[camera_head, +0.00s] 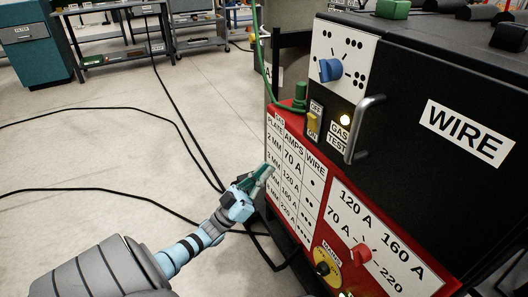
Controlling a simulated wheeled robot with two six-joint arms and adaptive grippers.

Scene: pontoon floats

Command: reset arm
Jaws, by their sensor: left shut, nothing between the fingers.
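My left arm comes in from the lower left. My left gripper (262,176) is shut and empty, with its fingertips just in front of the left edge of the red panel's settings chart (296,182). I cannot tell whether it touches the panel. The machine is a black and red welding unit (420,110) on the right. It has a blue knob (331,69), an on/off switch (312,122), a gas test light (345,120), a red amps knob (361,253) and a yellow and black mains switch (322,268). My right gripper is not in view.
A grey handle (362,130) sticks out of the black door marked WIRE. A green hose (257,50) runs down to the machine's left side. Black cables (100,190) lie on the pale floor. A teal cabinet (32,42) and workbenches (115,40) stand at the back left.

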